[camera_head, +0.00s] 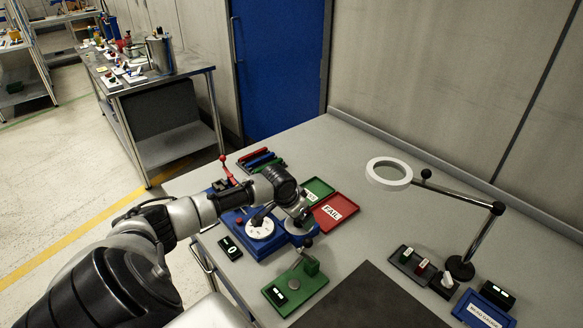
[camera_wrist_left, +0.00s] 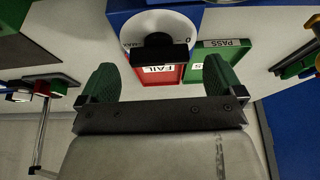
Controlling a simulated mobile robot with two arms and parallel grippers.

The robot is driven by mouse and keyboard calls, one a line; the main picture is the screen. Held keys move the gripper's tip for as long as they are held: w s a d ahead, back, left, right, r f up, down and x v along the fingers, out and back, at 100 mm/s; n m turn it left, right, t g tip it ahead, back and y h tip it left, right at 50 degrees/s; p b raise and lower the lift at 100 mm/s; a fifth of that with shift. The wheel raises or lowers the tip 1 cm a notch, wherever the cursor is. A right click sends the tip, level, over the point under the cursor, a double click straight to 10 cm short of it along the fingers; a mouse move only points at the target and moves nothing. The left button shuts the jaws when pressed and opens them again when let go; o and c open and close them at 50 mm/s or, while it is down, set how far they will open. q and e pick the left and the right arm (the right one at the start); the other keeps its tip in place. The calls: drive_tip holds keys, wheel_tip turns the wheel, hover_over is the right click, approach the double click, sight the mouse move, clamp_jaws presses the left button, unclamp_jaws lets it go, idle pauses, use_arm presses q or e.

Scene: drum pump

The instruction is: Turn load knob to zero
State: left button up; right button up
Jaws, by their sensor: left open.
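The load knob (camera_wrist_left: 158,50) is black, on a white dial marked 0 and MAX on a blue housing (camera_wrist_left: 112,12) in the left wrist view. Which mark it points to is unclear. My left gripper (camera_wrist_left: 161,82) is open, its two green fingertips apart on either side of the knob's line, with the knob beyond them and no contact visible. In the head view, my left arm reaches over the blue device (camera_head: 240,220), and the hand (camera_head: 292,208) is at its right part. My right gripper is not in view.
A red FAIL tray (camera_head: 333,211) and green PASS tray (camera_head: 317,189) lie behind the device. A small black display (camera_head: 230,247) and a green fixture (camera_head: 295,288) are in front. A ring magnifier (camera_head: 389,173) on a stand is at right.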

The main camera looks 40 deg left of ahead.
use_arm(q)
drive_tip(key=b+v, duration=0.1)
drive_tip(key=v, duration=0.8)
drive_tip(key=shift+f, duration=0.1)
